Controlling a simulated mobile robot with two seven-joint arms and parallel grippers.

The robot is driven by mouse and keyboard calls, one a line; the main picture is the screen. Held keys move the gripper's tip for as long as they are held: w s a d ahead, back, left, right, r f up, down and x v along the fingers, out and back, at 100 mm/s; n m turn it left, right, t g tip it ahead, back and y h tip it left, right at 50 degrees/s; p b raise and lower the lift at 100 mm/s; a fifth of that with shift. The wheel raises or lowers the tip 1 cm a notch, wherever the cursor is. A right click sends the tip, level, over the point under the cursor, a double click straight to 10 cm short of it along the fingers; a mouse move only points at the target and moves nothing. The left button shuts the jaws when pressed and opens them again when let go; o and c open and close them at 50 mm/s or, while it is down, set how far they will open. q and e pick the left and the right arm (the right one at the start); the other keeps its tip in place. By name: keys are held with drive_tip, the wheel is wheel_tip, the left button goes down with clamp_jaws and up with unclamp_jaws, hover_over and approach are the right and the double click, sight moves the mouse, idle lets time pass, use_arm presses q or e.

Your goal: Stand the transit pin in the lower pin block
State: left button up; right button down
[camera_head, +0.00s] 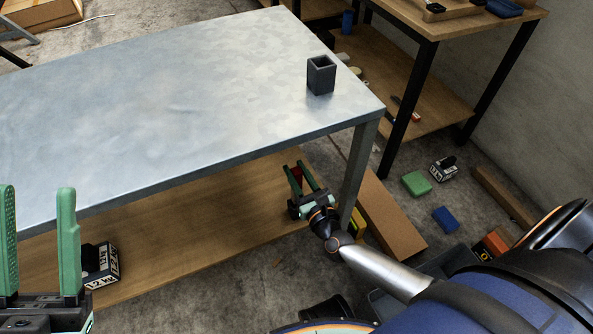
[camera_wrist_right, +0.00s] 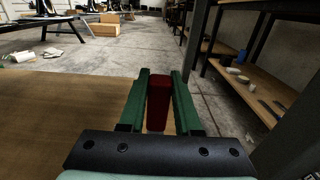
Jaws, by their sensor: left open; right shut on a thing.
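My right gripper (camera_head: 300,167) is below table-top height, over the right end of the lower wooden shelf. In the right wrist view its green fingers (camera_wrist_right: 161,76) are shut on a dark red bar, which I take for the transit pin (camera_wrist_right: 159,102). Only a bit of the red pin (camera_head: 297,173) shows between the fingers in the head view. A dark square block with an open top (camera_head: 321,80) stands on the metal table top near its right corner. I cannot tell whether it is the lower pin block; no other block shows. My left gripper (camera_head: 38,192) is open and empty at the lower left.
The metal table (camera_head: 170,100) is otherwise bare. Its front-right leg (camera_head: 358,172) is close to my right gripper. A black-and-white box (camera_head: 104,263) lies on the lower shelf (camera_head: 190,220). A brown plank (camera_head: 392,215), a green box (camera_head: 416,184) and other items lie on the floor.

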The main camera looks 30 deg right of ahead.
use_arm(q)
drive_tip(key=shift+w+d+f+b, duration=0.1)
drive_tip(key=shift+d+f+b, duration=0.05)
drive_tip(key=shift+f+b, duration=0.95)
drive_tip(key=shift+w+d+f+b, duration=0.1)
drive_tip(key=shift+d+f+b, duration=0.05)
drive_tip(key=shift+f+b, duration=0.9)
use_arm(e)
drive_tip(key=shift+f, duration=1.95)
use_arm(q)
drive_tip(key=shift+d+f+b, duration=0.1)
drive_tip(key=shift+f+b, duration=0.45)
drive_tip(key=shift+f, duration=0.4)
use_arm(e)
drive_tip(key=shift+f, duration=0.95)
drive_tip(key=c, duration=0.5)
unclamp_jaws()
